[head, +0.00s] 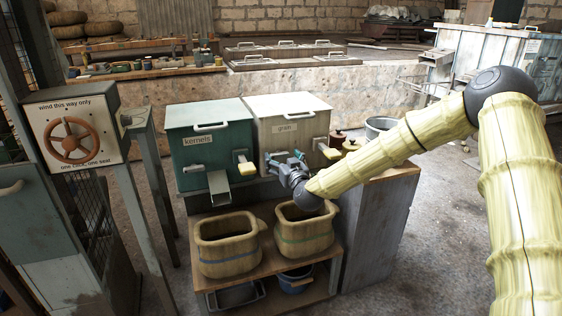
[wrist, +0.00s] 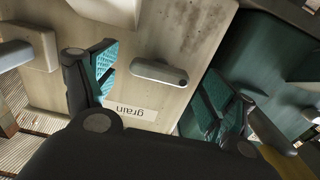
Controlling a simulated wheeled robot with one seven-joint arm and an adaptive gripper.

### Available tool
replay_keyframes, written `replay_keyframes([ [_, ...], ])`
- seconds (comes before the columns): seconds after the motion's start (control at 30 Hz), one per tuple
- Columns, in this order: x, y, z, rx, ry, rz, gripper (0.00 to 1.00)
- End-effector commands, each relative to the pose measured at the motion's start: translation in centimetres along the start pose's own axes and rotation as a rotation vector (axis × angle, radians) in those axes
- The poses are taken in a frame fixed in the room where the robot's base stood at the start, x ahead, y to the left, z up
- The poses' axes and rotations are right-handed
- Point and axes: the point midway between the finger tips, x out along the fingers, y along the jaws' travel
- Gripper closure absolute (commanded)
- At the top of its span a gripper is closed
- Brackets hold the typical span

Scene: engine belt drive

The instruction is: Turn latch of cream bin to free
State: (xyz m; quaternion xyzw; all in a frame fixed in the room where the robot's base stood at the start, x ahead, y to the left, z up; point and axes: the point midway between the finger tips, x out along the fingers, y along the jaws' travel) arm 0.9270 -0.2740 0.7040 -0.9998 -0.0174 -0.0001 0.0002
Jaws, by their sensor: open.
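The cream bin (head: 290,128) stands right of the teal bin, its lid closed, with a "grain" label on its front. In the wrist view its front (wrist: 205,30) appears upside down. A short grey bar, which looks like its latch (wrist: 160,73), lies nearly level beside the label, with a dark round spot at one end. My gripper (head: 284,160) is at the bin's front and hides the latch in the head view. In the wrist view the open gripper (wrist: 164,68) has its teal-padded fingers on either side of the latch, with visible gaps.
The teal "kernels" bin (head: 211,138) is close on the left, its grey chute (head: 219,187) jutting out. A yellow-handled lever (head: 328,152) sticks out right of my gripper. Two baskets (head: 228,244) (head: 304,228) stand on the shelf below. A wheel box (head: 72,137) stands farther left.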

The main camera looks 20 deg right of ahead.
Motion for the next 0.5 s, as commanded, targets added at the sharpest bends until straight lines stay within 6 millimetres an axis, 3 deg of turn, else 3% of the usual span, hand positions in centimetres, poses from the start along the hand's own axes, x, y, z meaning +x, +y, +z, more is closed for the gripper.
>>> replay_keyframes([
  [0.4, 0.66, 0.01, -0.02, 0.000, 0.000, 0.000, 0.16],
  [0.5, 0.65, 0.01, -0.01, 0.000, 0.000, 0.000, 0.34],
])
